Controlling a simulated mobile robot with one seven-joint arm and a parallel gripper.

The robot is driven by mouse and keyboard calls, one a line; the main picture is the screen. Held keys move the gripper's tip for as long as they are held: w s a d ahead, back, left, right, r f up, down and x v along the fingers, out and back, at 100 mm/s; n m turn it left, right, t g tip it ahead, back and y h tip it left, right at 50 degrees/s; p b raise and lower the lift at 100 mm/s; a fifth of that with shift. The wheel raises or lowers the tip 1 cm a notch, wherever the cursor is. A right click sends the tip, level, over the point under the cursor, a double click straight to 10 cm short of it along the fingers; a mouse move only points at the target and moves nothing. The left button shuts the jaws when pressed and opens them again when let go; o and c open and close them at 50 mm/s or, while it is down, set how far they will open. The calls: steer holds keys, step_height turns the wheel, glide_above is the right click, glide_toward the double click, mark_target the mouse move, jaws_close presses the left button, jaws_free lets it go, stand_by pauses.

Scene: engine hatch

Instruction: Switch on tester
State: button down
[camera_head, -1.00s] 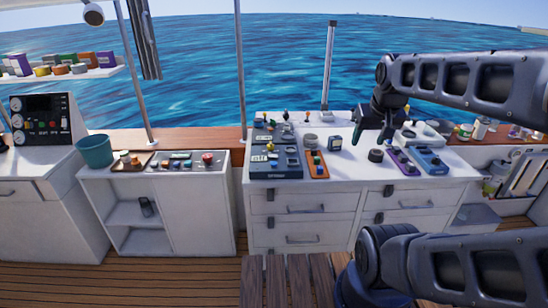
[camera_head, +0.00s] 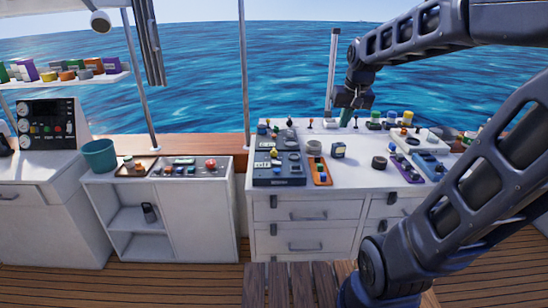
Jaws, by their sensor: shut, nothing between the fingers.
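A dark grey box with a pale display and several knobs (camera_head: 279,175) stands at the left of the white cabinet top; it looks like the tester, but its label is too small to read. Its switch cannot be made out, nor whether it is on. My gripper (camera_head: 350,103) is above the back of the cabinet top, to the right of and higher than this box, apart from it. It is shut and empty, and its fingertips are small and dark in the view. A green item (camera_head: 346,118) shows just below it.
Several jars stand at the back right.

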steer(key=w+a+f+g, duration=0.1)
steer(key=w+a+f, duration=0.1)
steer(key=w+a, duration=0.35)
steer(key=w+a+f+g, duration=0.1)
steer(key=w+a+f, duration=0.15)
steer(key=w, duration=0.65)
steer(key=g+y, duration=0.1)
glide_above(273, 162)
steer(key=d, duration=0.3)
step_height(273, 162, down, 9)
steer(key=shift+a+f, duration=0.15)
steer(key=shift+a, duration=0.05)
steer(key=shift+f, duration=0.1)
steer(key=f, duration=0.4)
steer(key=a+f, duration=0.1)
steer(key=f, duration=0.4)
steer(key=a+f, duration=0.1)
steer(key=f, duration=0.3)
steer(key=shift+a+f, duration=0.1)
steer(key=shift+f, duration=0.25)
